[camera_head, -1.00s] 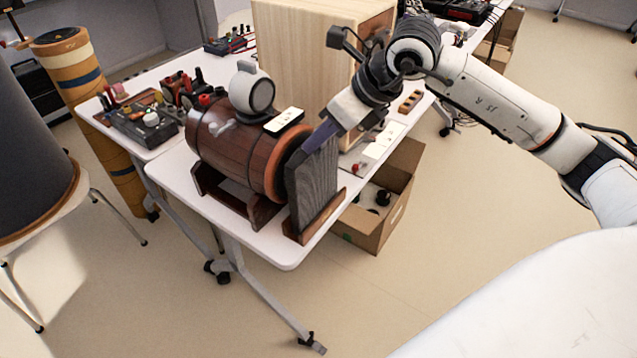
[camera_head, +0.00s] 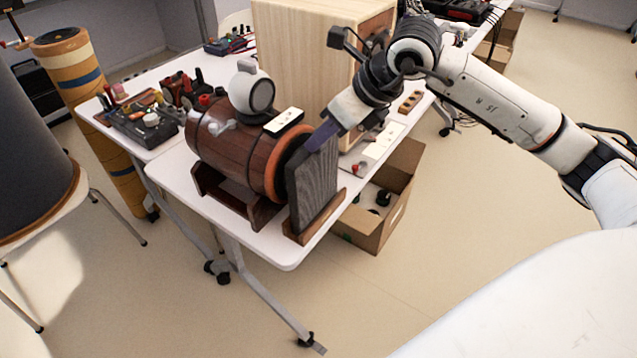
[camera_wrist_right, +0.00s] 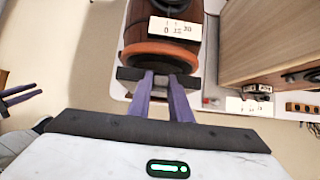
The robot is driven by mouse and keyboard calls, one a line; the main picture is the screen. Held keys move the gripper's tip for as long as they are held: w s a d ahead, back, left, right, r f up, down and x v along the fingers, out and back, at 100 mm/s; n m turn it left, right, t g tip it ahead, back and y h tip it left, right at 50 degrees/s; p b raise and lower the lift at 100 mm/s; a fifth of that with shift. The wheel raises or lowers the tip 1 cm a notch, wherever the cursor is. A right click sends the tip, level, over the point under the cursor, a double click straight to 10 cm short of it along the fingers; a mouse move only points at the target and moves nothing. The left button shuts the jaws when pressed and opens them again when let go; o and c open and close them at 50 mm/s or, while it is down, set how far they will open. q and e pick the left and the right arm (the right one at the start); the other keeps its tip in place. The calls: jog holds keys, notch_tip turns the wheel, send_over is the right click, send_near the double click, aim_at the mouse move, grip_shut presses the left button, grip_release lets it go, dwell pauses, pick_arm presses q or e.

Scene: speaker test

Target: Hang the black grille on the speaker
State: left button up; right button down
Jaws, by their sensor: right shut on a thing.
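The black grille (camera_head: 313,190) is a dark, upright rectangular panel standing in a wooden rack (camera_head: 300,232) at the table's near corner. My right gripper (camera_head: 322,138) is shut on its top edge; the wrist view shows the purple fingers (camera_wrist_right: 160,80) on the dark edge. The big pale wooden cabinet (camera_head: 300,50), which seems to be the speaker, stands behind, with a dark round part on its right-hand front. It also shows in the wrist view (camera_wrist_right: 265,40). My left gripper (camera_wrist_right: 22,95) shows only at the wrist view's left edge, fingers apart and empty.
A brown barrel (camera_head: 235,150) with an orange end ring lies on a wooden cradle close beside the grille. A white round device and a meter (camera_head: 284,120) sit on it. A cardboard box (camera_head: 365,230) stands on the floor at right. Open floor lies in front.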

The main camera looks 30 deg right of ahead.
jog(key=shift+s+f, duration=0.2)
jog(key=shift+f, duration=0.1)
jog(key=shift+w+r+p, duration=0.15)
jog(key=shift+r+p, duration=0.9)
jog(key=shift+r, duration=0.6)
jog(key=shift+r+p, duration=0.9)
jog(key=shift+r, duration=0.55)
